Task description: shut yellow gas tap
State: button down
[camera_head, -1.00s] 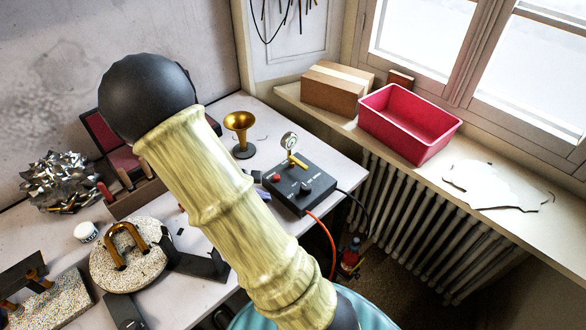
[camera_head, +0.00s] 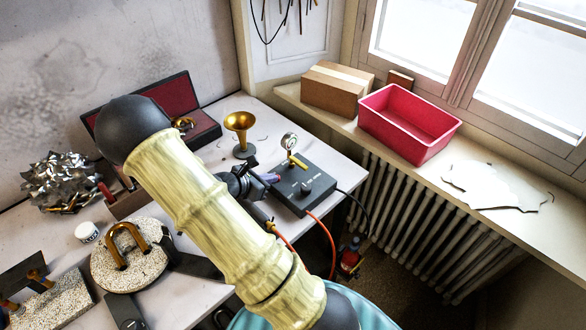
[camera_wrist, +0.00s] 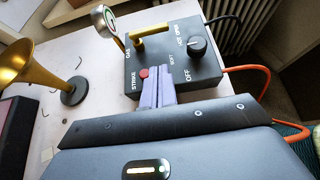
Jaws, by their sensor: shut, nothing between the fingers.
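The yellow gas tap (camera_head: 297,160) is a short brass-yellow lever on top of a dark control box (camera_head: 320,182), close to a round gauge (camera_head: 289,141). In the wrist view the tap (camera_wrist: 152,40) lies slantwise beside the "GAS" lettering. My gripper (camera_head: 272,177) is at the box's left side in the head view, its fingers shut with nothing between them. In the wrist view the purplish fingertips (camera_wrist: 158,84) overlap the box's near edge, close to the red button (camera_wrist: 144,73) and apart from the tap. Whether they touch the box I cannot tell.
A black knob (camera_wrist: 198,46) sits on the box by "OFF". An orange hose (camera_head: 325,236) and a black cable leave the box. A brass horn bell (camera_head: 240,122) stands to its left. A red bin (camera_head: 410,122) and cardboard box (camera_head: 337,90) are on the sill.

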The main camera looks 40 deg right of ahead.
jog(key=x, duration=0.6)
jog(key=shift+d+p, duration=0.15)
jog(key=shift+p, duration=0.25)
jog(key=d+p, duration=0.1)
jog(key=d, duration=0.3)
jog(key=shift+w+f, duration=0.1)
jog(key=shift+w, duration=0.05)
jog(key=shift+w+d, duration=0.1)
jog(key=shift+w, duration=0.05)
